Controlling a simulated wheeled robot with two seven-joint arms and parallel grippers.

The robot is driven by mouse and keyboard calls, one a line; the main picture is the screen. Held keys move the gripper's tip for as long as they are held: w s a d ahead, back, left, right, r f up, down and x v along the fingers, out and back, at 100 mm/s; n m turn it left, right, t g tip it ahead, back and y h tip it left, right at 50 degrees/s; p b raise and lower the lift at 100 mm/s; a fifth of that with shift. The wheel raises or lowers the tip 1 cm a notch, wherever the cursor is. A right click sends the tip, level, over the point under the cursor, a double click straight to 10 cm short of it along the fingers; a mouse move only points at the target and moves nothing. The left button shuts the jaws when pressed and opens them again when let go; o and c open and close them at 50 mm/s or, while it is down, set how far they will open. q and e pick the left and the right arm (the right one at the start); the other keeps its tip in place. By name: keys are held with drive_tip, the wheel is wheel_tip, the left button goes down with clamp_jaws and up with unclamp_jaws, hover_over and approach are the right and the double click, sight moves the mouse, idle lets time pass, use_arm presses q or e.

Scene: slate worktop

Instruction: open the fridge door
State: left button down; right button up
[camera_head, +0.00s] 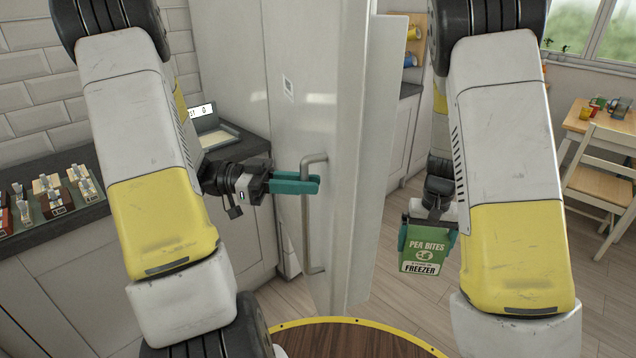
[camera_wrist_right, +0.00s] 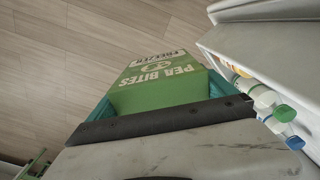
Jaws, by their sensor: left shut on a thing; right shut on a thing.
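The white fridge door (camera_head: 335,110) stands in the middle of the head view, with a grey vertical bar handle (camera_head: 308,235). My left gripper (camera_head: 304,183) is shut on the upper part of the handle. The door stands open: the right wrist view shows bottles (camera_wrist_right: 267,100) on a white shelf at its inner side. How wide the gap is cannot be told. My right gripper (camera_head: 428,225) is shut on a green PEA BITES box (camera_head: 423,255), held in the air right of the door. The box also shows in the right wrist view (camera_wrist_right: 155,88).
A dark counter (camera_head: 75,225) with several small items is at the left. A wooden table (camera_head: 600,125) and a chair (camera_head: 595,170) stand at the far right. A round brown top with a yellow rim (camera_head: 350,340) is at the bottom. The floor between door and chair is clear.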

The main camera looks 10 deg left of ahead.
use_arm(q)
drive_tip(key=shift+s+a, duration=0.3)
drive_tip(key=shift+a, duration=0.55)
drive_tip(key=c, duration=1.6)
unclamp_jaws()
drive_tip(key=shift+c, duration=0.2)
drive_tip(key=a, duration=1.2)
drive_tip(key=shift+s, duration=0.3)
